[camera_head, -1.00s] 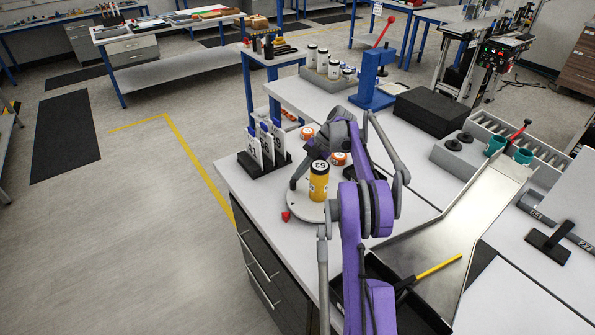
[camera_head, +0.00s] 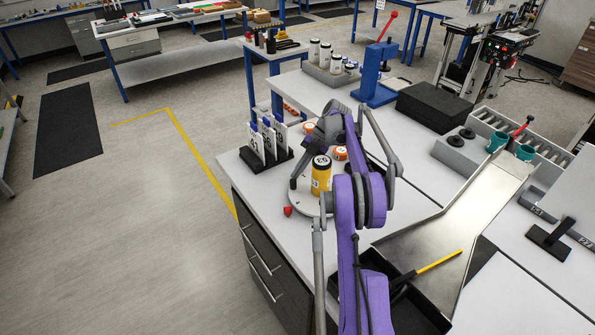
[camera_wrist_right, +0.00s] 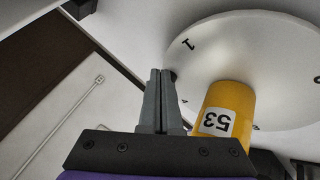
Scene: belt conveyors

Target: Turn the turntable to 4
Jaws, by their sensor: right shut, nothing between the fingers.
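The turntable (camera_head: 304,204) is a white disc on the near bench; its rim and printed marks also show in the wrist view (camera_wrist_right: 245,50), where a 1 is legible. A yellow canister (camera_head: 320,178) with a white label stands upright on it; the label reads 53 in the wrist view (camera_wrist_right: 228,100). A small red marker (camera_head: 287,211) lies at the disc's near-left edge. My right gripper (camera_head: 294,183) is shut and empty, fingertips (camera_wrist_right: 160,74) at the disc's rim beside the canister; contact is unclear. My arm hides the disc's right side. My left gripper is not in view.
A black rack with numbered cards (camera_head: 264,158) stands left of the turntable. Orange-lidded containers (camera_head: 340,153) stand behind it. A metal chute (camera_head: 455,215) and black tray with a yellow-handled tool (camera_head: 438,262) lie to the right.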

